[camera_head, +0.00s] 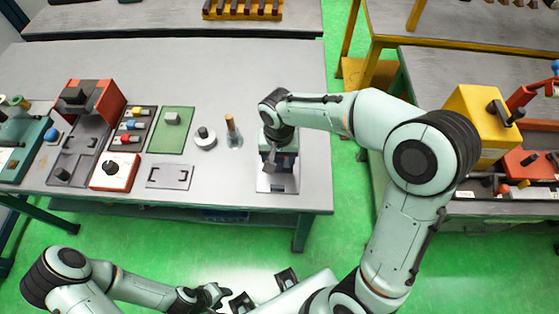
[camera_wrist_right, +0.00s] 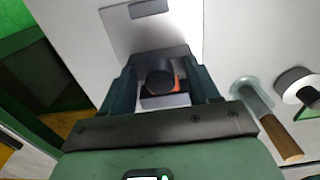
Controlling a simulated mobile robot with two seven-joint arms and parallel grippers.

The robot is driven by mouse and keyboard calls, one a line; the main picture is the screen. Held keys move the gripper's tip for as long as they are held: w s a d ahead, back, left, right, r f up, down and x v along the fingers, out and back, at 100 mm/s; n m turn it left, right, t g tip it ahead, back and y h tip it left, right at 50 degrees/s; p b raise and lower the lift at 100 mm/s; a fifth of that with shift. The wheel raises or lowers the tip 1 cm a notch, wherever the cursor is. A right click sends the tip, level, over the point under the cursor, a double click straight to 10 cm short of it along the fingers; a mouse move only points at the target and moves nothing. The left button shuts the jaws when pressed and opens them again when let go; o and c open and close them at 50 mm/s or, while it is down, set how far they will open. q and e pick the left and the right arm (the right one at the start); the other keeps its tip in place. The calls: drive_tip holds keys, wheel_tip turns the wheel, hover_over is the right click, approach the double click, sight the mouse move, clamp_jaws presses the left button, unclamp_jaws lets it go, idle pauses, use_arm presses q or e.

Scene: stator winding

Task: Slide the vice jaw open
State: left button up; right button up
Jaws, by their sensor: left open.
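The vice stands near the right end of the grey table, on a pale base plate (camera_head: 277,187). My right gripper (camera_head: 279,160) is over it, and much of the vice is hidden beneath. In the right wrist view, my right gripper (camera_wrist_right: 162,85) has its two dark fingers apart, either side of a dark round part (camera_wrist_right: 160,80) with orange behind it. I cannot tell whether the fingers touch the vice jaw. The pale plate also shows there (camera_wrist_right: 170,35). My left gripper (camera_head: 208,296) is open and empty, low in the head view, away from the table.
A wooden-handled tool (camera_head: 233,130) and a round grey-and-dark part (camera_head: 204,138) stand just left of the vice. The table's right edge is close to the vice.

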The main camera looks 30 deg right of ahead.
drive_tip(key=shift+s+f, duration=0.15)
drive_tip(key=shift+f, duration=0.25)
drive_tip(key=shift+c, duration=0.3)
